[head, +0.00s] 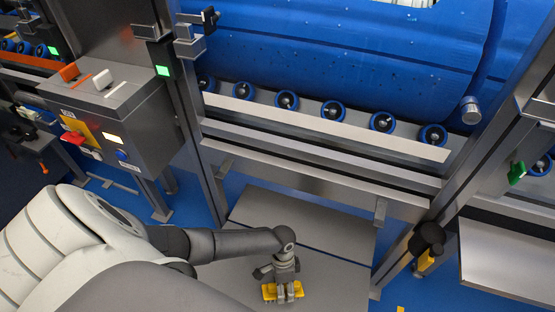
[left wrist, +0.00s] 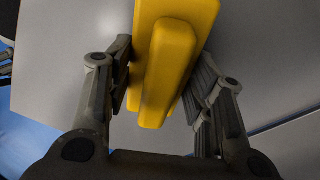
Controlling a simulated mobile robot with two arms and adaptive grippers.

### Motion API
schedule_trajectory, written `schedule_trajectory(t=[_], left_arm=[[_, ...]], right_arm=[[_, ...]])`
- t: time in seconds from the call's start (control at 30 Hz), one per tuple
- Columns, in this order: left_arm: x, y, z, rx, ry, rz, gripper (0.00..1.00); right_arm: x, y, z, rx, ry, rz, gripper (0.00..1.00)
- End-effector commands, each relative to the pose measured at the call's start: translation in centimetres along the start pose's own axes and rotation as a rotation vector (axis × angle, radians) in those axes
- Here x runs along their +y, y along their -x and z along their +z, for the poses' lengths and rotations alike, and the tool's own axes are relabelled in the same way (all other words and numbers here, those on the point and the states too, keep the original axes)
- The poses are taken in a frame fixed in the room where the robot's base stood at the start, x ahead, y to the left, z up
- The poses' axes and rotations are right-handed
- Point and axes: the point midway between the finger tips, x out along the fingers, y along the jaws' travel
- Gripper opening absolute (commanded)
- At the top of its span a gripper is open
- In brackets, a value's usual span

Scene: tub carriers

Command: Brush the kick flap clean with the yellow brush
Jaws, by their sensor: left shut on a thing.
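My left gripper (head: 283,287) is shut on the yellow brush (head: 269,292) in the lower middle of the head view. The left wrist view shows the fingers on both sides of the brush's yellow block (left wrist: 172,70). The brush is over the grey kick flap (head: 240,275), a flat metal plate low in front of the roller frame. I cannot tell whether the bristles touch the plate, since the brush's underside is hidden. My right gripper is not in view.
A row of blue rollers (head: 286,100) and a large blue tub (head: 350,50) are behind the frame. A grey control box (head: 115,115) stands at the left. A steel post (head: 440,220) and another grey plate (head: 505,262) are at the right. The floor is blue.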

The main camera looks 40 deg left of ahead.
Motion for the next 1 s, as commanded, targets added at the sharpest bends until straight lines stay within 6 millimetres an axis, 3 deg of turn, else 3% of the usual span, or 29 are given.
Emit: schedule_trajectory(t=[1.0], left_arm=[[2.9, -0.9, -5.1, 0.002, 0.0, -0.001, 0.22]], right_arm=[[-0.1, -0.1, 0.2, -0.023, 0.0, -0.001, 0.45]])
